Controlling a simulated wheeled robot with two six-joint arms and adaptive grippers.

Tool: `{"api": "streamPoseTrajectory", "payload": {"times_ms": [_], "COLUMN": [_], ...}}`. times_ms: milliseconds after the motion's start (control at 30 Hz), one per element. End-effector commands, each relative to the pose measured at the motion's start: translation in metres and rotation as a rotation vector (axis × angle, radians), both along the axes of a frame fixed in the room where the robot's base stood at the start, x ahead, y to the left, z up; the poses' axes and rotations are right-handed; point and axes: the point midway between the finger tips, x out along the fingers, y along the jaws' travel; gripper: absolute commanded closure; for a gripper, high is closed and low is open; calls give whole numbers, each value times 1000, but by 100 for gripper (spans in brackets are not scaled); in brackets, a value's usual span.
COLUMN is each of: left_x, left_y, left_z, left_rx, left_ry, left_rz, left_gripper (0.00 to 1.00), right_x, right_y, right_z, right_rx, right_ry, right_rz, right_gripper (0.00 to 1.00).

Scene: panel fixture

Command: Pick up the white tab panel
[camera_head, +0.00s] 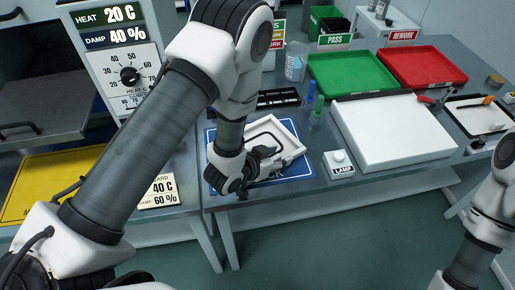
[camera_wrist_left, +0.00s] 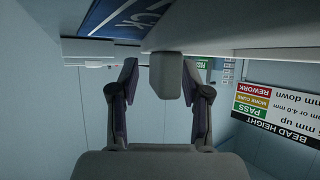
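The white tab panel (camera_head: 287,135) lies on a blue mat (camera_head: 307,170) on the bench, with a dark bead line around its face. In the head view my left gripper (camera_head: 262,160) is at the panel's near edge, partly hidden by its own arm. In the left wrist view the fingers (camera_wrist_left: 158,85) stand apart on either side of the panel's light grey tab (camera_wrist_left: 165,76). Gaps show between the tab and both fingers. My right arm shows at the right edge, but its gripper is out of view.
A white light box (camera_head: 392,132) and a lamp button (camera_head: 339,162) stand right of the mat. Green (camera_head: 352,73) and red (camera_head: 421,67) trays are behind. Green- and blue-capped bottles (camera_head: 316,115) stand close to the panel. A yellow mat (camera_head: 45,180) lies left.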

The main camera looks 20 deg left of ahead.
Motion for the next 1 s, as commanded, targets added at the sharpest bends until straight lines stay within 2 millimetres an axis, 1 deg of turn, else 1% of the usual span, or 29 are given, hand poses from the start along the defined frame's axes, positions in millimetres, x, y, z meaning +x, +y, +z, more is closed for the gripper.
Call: {"api": "streamPoseTrajectory", "payload": {"times_ms": [33, 67, 100, 633, 767, 933, 967, 1000], "left_x": [0, 0, 0, 1, 1, 1, -3, -13], "left_y": [0, 0, 0, 0, 0, 0, -1, -4], "left_z": [0, 0, 0, 4, 13, 36, 37, 35], "left_rx": [0, 0, 0, 0, -1, 1, 1, 3], "left_ry": [0, 0, 0, -3, -4, -8, -3, 1], "left_rz": [0, 0, 0, 0, 0, -2, -2, -4], "left_gripper": [75, 86, 100, 100, 100, 100, 100, 100], "right_x": [0, 0, 0, 0, 0, 0, 0, 0], "right_y": [0, 0, 0, 0, 0, 0, 0, 0], "right_z": [0, 0, 0, -1, -3, -7, -8, -11], "right_rx": [0, 0, 0, 0, 0, 0, 0, 0], "right_ry": [0, 0, 0, 1, 0, 0, 0, 0], "right_rz": [0, 0, 0, 0, 0, 0, 0, 0], "right_gripper": [62, 62, 62, 62, 62, 62, 62, 62]}}
